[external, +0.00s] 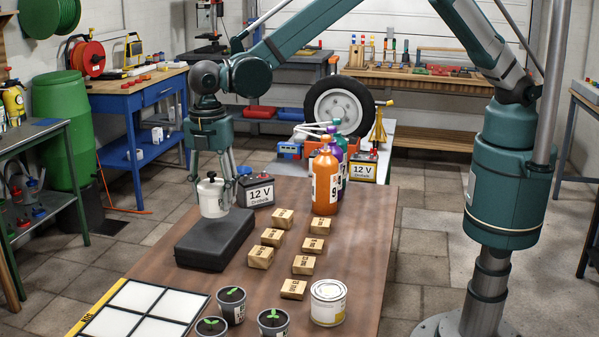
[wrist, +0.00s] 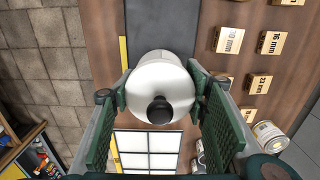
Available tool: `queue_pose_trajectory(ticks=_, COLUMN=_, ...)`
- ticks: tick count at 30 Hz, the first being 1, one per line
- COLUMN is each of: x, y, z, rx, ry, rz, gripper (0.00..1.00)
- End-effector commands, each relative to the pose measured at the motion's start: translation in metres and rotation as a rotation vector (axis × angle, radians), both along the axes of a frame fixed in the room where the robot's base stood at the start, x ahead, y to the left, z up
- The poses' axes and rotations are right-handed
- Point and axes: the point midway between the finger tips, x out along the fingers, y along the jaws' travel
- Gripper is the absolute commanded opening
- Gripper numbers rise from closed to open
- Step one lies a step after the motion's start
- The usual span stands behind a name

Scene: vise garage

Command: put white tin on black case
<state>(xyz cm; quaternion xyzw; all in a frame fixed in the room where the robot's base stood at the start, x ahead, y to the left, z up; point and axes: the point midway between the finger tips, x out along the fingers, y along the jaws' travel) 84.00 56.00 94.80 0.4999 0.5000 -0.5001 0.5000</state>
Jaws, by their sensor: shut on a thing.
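The white tin (external: 213,198) is a rounded white container with a black knob on its lid. It is upright between the fingers of my gripper (external: 211,180), which is shut on it. The black case (external: 208,247) lies flat on the brown table, and the tin is over its far part in the external view. I cannot tell whether the tin touches the case or hangs just above it. In the wrist view the tin (wrist: 160,82) fills the space between the green finger pads, with part of the dark case (wrist: 160,22) showing beyond it; the tin hides the rest.
Several cardboard boxes (external: 272,237) stand right of the case. Potted seedlings (external: 231,306), a can (external: 328,302) and a white grid panel (external: 140,310) are at the near end.

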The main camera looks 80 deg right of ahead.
Motion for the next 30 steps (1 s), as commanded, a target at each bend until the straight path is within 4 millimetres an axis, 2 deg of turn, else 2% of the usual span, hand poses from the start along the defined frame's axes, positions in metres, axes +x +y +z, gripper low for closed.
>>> queue_pose_trajectory(ticks=13, x=0.0, y=0.0, z=-0.005, rx=0.0, ry=0.0, rz=0.0, gripper=0.25)
queue_pose_trajectory(ticks=24, x=0.0, y=0.0, z=-0.037, rx=0.0, ry=0.0, rz=0.0, gripper=0.25)
queue_pose_trajectory(ticks=30, x=0.0, y=0.0, z=-0.04, rx=0.0, ry=0.0, rz=0.0, gripper=0.25)
